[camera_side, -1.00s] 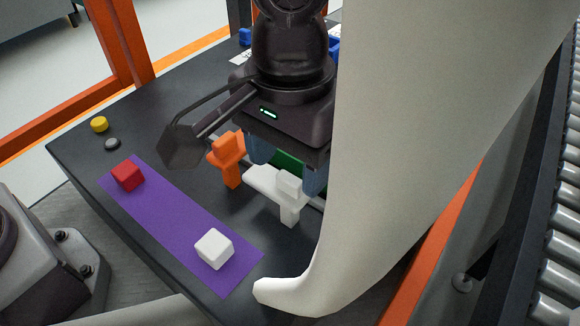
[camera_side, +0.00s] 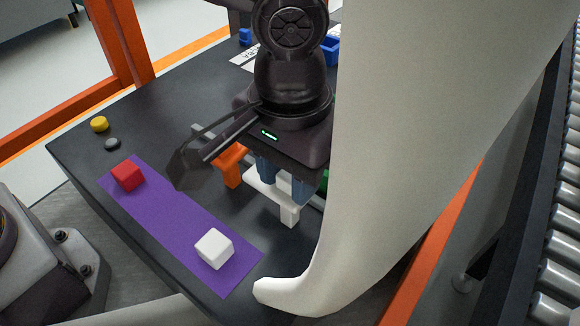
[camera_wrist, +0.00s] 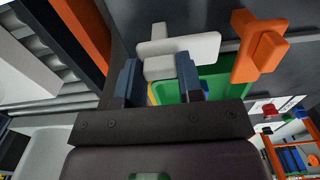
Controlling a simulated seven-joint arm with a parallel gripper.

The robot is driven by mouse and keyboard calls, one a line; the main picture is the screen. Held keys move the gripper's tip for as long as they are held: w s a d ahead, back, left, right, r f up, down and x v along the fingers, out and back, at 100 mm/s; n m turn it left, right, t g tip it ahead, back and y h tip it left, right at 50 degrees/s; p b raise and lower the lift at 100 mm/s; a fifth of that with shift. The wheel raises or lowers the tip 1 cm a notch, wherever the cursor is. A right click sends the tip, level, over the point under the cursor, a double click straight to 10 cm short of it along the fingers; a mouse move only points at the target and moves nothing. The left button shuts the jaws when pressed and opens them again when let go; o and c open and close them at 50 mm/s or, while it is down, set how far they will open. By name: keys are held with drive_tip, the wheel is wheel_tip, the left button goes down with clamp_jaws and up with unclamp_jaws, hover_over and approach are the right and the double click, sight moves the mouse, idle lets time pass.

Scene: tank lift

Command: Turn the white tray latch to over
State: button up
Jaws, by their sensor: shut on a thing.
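The white tray latch (camera_side: 288,214) sits at the near side of the green tray (camera_wrist: 225,80). Its crossbar and post show in the wrist view (camera_wrist: 195,46). My gripper (camera_side: 283,186) is above the latch and shut on its raised handle. In the wrist view one finger is on each side of that white handle, with the gripper (camera_wrist: 158,66) around it. An orange latch (camera_side: 233,174) stands beside it to the left, and to the right in the wrist view (camera_wrist: 258,47). My gripper hides most of the green tray in the side view.
A purple mat (camera_side: 180,222) holds a red cube (camera_side: 128,176) and a white cube (camera_side: 214,248). A yellow round piece (camera_side: 99,124) and a grey disc (camera_side: 112,143) lie at the far left. A blue bin (camera_side: 332,50) is behind my arm. A large pale shape hides the right side.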

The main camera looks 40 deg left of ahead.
drive_tip(key=shift+m, duration=0.3)
drive_tip(key=m, duration=0.3)
drive_tip(key=shift+m, duration=0.4)
drive_tip(key=m, duration=0.4)
drive_tip(key=shift+m, duration=0.3)
drive_tip(key=m, duration=0.8)
drive_tip(key=shift+r+m, duration=0.1)
drive_tip(key=shift+m, duration=0.2)
drive_tip(key=o, duration=0.9)
drive_tip(key=shift+o, duration=0.2)
